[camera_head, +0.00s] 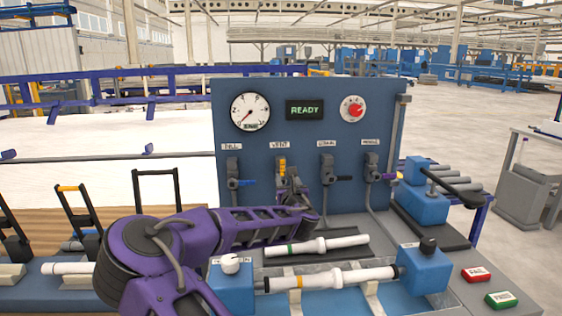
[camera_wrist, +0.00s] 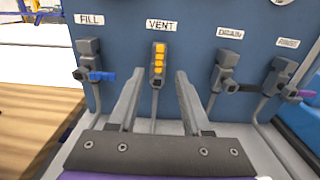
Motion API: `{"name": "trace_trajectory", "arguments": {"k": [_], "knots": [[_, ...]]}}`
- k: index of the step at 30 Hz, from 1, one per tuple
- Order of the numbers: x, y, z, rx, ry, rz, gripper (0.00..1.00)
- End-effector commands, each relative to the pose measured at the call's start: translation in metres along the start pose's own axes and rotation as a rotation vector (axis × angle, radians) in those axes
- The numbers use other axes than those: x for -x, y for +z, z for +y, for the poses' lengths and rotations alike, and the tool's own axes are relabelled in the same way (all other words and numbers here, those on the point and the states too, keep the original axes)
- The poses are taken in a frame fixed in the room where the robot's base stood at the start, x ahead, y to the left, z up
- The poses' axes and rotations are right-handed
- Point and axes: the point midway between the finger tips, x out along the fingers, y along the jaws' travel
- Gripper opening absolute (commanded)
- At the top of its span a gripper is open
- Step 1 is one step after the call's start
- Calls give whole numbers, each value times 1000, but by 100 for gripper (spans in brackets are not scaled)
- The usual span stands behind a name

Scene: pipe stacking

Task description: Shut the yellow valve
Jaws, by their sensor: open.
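The yellow valve (camera_head: 282,165) is under the VENT label on the blue panel. In the wrist view its yellow handle (camera_wrist: 159,62) stands upright, in line with the pipe that runs down from it. My gripper (camera_head: 293,187) is in front of the panel at this valve, and my purple arm reaches to it from the lower left. In the wrist view my gripper (camera_wrist: 160,78) is open, with one finger on each side of the handle's line. Nothing is held. The head view hides the lower part of the valve behind my gripper. I cannot tell the exact depth gap to the handle.
The blue FILL valve (camera_wrist: 97,75) is to the left; the black DRAIN valve (camera_wrist: 228,80) and purple RINSE valve (camera_wrist: 280,82) are to the right. The panel (camera_head: 330,195) carries a gauge, a READY display and a red knob. White pipes (camera_head: 335,278) lie below on the bench.

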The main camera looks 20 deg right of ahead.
Motion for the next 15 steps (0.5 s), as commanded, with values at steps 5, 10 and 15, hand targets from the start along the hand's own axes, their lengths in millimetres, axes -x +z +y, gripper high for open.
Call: {"name": "trace_trajectory", "arguments": {"k": [5, 10, 15], "knots": [[-34, 0, -1, 2, 1, -1, 49], [-65, 0, 0, 1, 1, -1, 49], [-94, 1, 0, 1, 1, -1, 49]]}}
